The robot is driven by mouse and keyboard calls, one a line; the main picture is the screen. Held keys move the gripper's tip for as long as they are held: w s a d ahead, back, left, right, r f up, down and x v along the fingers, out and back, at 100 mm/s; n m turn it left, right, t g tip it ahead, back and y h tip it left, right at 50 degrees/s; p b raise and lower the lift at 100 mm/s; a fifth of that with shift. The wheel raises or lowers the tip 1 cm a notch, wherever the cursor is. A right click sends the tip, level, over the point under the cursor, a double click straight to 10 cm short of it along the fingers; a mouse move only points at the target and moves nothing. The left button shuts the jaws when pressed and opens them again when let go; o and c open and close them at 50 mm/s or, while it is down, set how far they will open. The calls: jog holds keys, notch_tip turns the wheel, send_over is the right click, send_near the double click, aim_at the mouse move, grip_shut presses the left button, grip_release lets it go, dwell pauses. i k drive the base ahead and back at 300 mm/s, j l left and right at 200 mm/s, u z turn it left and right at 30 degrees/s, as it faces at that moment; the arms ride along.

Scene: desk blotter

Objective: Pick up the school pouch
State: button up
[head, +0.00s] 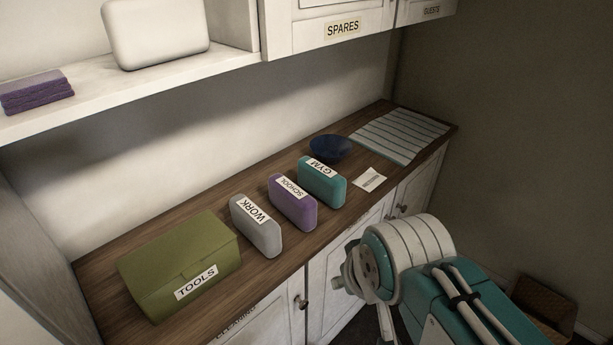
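The school pouch (293,204) is purple with a white SCHOOL label on top. It stands on the wooden counter between the grey WORK pouch (257,227) and the teal GYM pouch (322,183). The three pouches stand in a row with small gaps. My gripper (358,285) shows only in part at the lower right, beside my arm's white round joint. It is in front of the cabinet doors, apart from the pouches. Its fingers are not clear enough to tell open from shut.
A green TOOLS box (181,264) stands left of the pouches. A dark blue bowl (331,148), a small paper card (370,179) and a striped cloth (400,135) lie to the right. The upper shelf (170,82) and SPARES cupboard (343,28) overhang the counter's back.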

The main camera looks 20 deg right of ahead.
aim_at(298, 206)
jog(key=i+l+u, duration=0.25)
jog(key=l+u, duration=0.25)
jog(key=i+l+u, duration=0.25)
jog(key=l, duration=0.2)
jog(key=l+u, duration=0.25)
jog(key=l, duration=0.1)
